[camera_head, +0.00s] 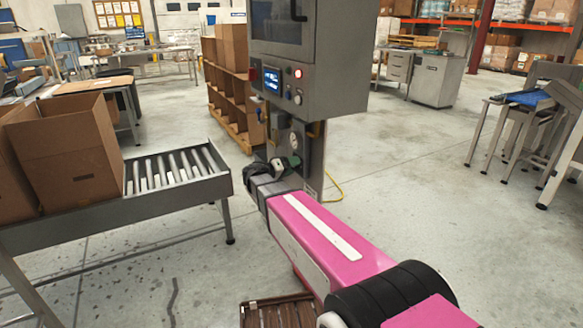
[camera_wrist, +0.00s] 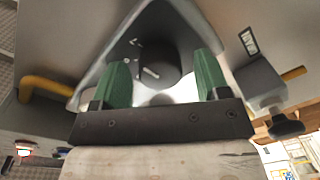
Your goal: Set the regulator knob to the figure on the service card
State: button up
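A dark round knob (camera_wrist: 158,55) with a white pointer line sits on a grey triangular plate in the wrist view. A few pale marks are on the plate around it, too small to read. My gripper (camera_wrist: 162,68) is open. Its two green fingers stand at the left and right of the knob, with gaps showing between. A small white label (camera_wrist: 248,41) with dark characters is right of the plate; I cannot tell whether it is the service card. In the head view my gripper (camera_head: 287,163) is at the lower front of the grey machine (camera_head: 334,80), partly hiding the knob area.
Yellow pipe pieces (camera_wrist: 45,87) flank the plate. A roller conveyor (camera_head: 175,172) with open cartons (camera_head: 70,150) stands left.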

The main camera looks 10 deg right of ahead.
jog(key=v, duration=1)
jog(key=shift+s+a, duration=0.15)
jog(key=shift+a, duration=0.25)
jog(key=shift+d, duration=0.1)
jog(key=s+d+f+n+g+y, duration=0.1)
jog(key=s+d+f+g+y, duration=0.2)
jog(key=s+d+f+y, duration=0.2)
jog(key=s+d+f+n+g+y, duration=0.2)
jog(key=s+d+f+y, duration=0.2)
jog(key=s+f+y, duration=0.7)
notch_tip(320, 180, down, 3)
jog(key=shift+s+d+r+g+y, duration=0.2)
jog(key=shift+s+d+g+y, duration=0.15)
jog(key=shift+s, duration=0.5)
jog(key=shift+w, duration=0.15)
dwell(3.4)
